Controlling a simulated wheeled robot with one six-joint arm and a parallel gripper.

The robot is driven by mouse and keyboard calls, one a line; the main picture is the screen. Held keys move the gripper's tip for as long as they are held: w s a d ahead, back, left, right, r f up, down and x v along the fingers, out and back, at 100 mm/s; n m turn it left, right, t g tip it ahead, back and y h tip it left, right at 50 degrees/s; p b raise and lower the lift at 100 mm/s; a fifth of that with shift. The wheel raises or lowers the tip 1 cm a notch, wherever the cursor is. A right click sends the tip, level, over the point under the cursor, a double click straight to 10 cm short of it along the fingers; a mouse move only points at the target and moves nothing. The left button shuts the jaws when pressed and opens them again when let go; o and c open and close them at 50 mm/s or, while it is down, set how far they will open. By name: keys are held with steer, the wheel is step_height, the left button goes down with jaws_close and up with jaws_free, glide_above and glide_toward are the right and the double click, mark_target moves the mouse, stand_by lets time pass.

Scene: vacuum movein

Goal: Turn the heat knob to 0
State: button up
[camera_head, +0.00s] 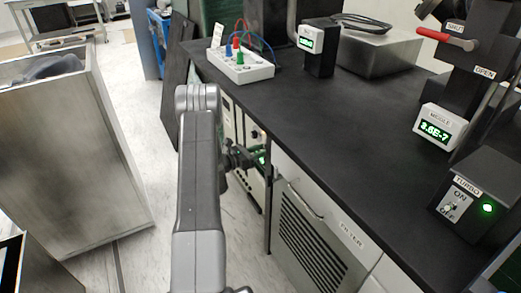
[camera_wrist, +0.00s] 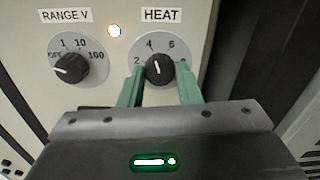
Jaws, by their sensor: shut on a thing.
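The heat knob (camera_wrist: 159,71) is a black knob on a round grey dial under the HEAT label (camera_wrist: 162,15) in the wrist view. Its white mark points up and slightly left, roughly toward the 4; the 0 mark is not visible. My gripper (camera_wrist: 160,80) has its green fingers on either side of the knob, shut on it. In the head view my gripper (camera_head: 242,158) reaches the front of the instrument panel (camera_head: 228,112) under the black bench. The knob cannot be made out there.
The RANGE V knob (camera_wrist: 72,69) and a lit lamp (camera_wrist: 114,31) are left of the heat dial. The black bench top (camera_head: 330,125) overhangs the panel. A FILTER cabinet (camera_head: 318,235) stands to the right, a metal bin (camera_head: 70,150) to the left, with floor between.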

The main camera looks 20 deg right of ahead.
steer(key=n+p, duration=0.7)
steer(key=n, duration=1.6)
steer(key=shift+n, duration=0.3)
stand_by(0.3)
steer(key=o, duration=1)
steer(key=shift+c, duration=0.2)
steer(key=s+a+p, duration=0.1)
steer(key=a, duration=1.2)
steer(key=shift+a, duration=0.4)
